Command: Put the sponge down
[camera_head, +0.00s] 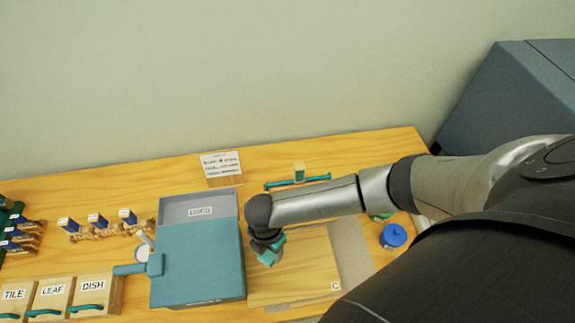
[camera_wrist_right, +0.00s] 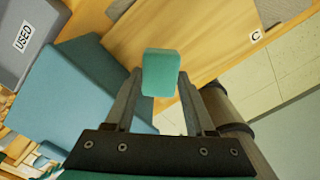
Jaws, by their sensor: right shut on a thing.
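The sponge is a teal block (camera_wrist_right: 161,72), held between the fingers of my right gripper (camera_wrist_right: 161,86) in the right wrist view. In the head view my right gripper (camera_head: 266,243) is over the left part of a wooden board marked C (camera_head: 305,265), and the sponge (camera_head: 271,252) shows at its tip. The sponge is above the board; I cannot tell the exact gap. My left gripper is in neither view.
A blue box with a grey section labelled USED (camera_head: 200,211) stands just left of the board. Drawers marked TILE, LEAF and DISH (camera_head: 93,286) are at front left. A blue-lidded jar (camera_head: 393,236) stands right. A teal-handled bar (camera_head: 298,181) lies behind.

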